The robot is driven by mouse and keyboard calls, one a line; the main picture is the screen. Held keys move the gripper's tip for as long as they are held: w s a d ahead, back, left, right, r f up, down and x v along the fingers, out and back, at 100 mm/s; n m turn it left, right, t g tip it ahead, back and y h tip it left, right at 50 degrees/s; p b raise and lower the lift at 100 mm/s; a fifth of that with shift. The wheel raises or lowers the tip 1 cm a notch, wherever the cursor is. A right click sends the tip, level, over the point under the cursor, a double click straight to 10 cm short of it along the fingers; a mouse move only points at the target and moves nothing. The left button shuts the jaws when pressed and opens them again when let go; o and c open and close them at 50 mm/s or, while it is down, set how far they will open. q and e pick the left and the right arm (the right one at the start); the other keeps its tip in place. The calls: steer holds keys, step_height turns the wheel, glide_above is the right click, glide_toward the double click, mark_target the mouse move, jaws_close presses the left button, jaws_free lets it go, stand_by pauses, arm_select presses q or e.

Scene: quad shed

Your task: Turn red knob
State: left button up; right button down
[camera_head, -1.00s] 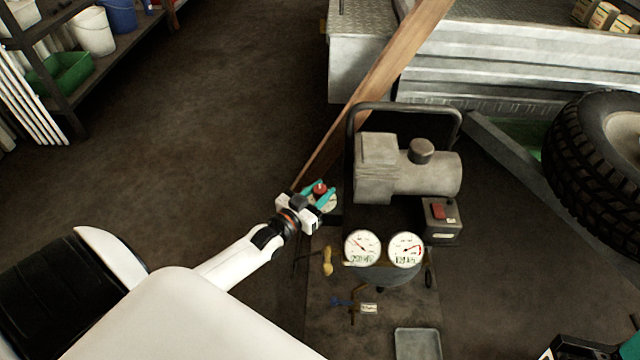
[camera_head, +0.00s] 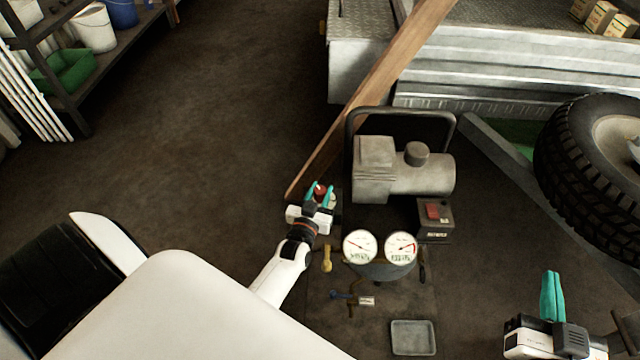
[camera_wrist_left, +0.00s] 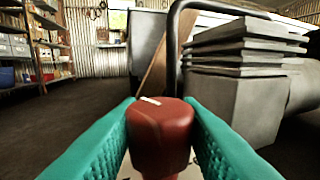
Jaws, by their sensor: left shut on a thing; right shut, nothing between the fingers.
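The red knob (camera_wrist_left: 160,128) fills the lower middle of the left wrist view, with a short white mark on its top. It also shows small in the head view (camera_head: 320,190), left of the grey compressor (camera_head: 400,172). My left gripper (camera_head: 319,194) has its teal fingers on both sides of the knob, shut on it. In the left wrist view a finger touches each side of the knob. My right gripper (camera_head: 552,296) is at the lower right of the head view, shut and empty, away from the knob.
Two round gauges (camera_head: 360,246) stand in front of the compressor, beside a box with a red switch (camera_head: 433,212). A wooden plank (camera_head: 380,85) leans behind the knob. A large tyre (camera_head: 590,165) is at the right. A grey tray (camera_head: 413,338) lies at the front. Floor at left is clear.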

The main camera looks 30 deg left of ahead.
steer(key=shift+d+f+g, duration=0.1)
steer(key=shift+f+g, duration=0.2)
steer(key=shift+f, duration=0.1)
arm_select(q)
steer(key=o, duration=1)
steer(key=shift+c, duration=0.2)
steer(key=shift+s, duration=0.1)
steer(key=shift+s+d, duration=0.15)
steer(key=shift+s, duration=0.15)
steer(key=p+v, duration=0.3)
steer(key=v, duration=0.8)
arm_select(e)
steer(key=s+d+f+g+h, duration=0.2)
steer(key=s+f+g, duration=0.4)
steer(key=f, duration=0.3)
steer(key=shift+d+m+g, duration=0.3)
steer(key=shift+d+g, duration=0.25)
steer(key=shift+g, duration=0.25)
arm_select(q)
steer(key=shift+d+r, duration=0.1)
steer(key=shift+r, duration=0.05)
